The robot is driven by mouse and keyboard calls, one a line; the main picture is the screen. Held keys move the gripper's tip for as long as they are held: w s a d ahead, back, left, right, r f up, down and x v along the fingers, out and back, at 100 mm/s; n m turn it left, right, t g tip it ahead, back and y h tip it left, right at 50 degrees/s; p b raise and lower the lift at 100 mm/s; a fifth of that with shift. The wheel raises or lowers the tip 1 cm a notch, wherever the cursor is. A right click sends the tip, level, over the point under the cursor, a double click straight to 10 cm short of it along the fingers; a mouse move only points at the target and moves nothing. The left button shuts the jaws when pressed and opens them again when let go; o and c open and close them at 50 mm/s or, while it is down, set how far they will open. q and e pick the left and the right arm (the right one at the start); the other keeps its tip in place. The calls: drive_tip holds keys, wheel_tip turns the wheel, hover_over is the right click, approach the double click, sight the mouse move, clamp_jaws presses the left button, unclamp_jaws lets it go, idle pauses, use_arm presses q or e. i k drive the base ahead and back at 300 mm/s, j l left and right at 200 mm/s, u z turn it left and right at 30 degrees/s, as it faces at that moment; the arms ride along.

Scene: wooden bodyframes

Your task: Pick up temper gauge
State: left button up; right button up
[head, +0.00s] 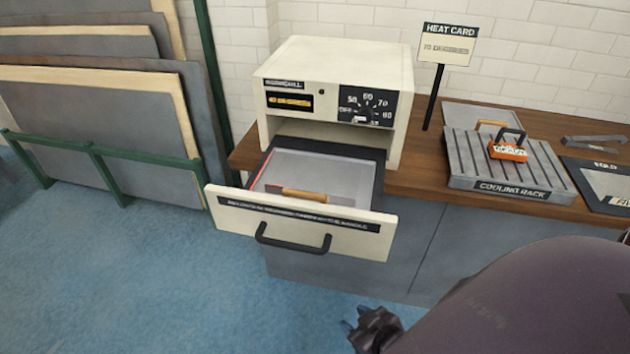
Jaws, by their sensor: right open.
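A small orange block with a black loop handle (509,150) sits on the ribbed grey cooling rack (468,182) on the wooden counter. It looks like the temper gauge, but its small label is too blurred to read for certain. My right gripper (358,329) is low at the bottom of the head view, in front of the cabinet. It is open and well apart from the orange block. My left gripper is not in view.
A cream oven (335,75) has its drawer (300,222) pulled out, holding a grey panel with a wooden handle. A heat card sign (447,45) stands behind the rack. A fold board (597,180) and metal tongs (594,139) lie at right. Panels lean at left.

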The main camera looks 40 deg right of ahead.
sight(496, 148)
drive_tip(key=z, duration=2.25)
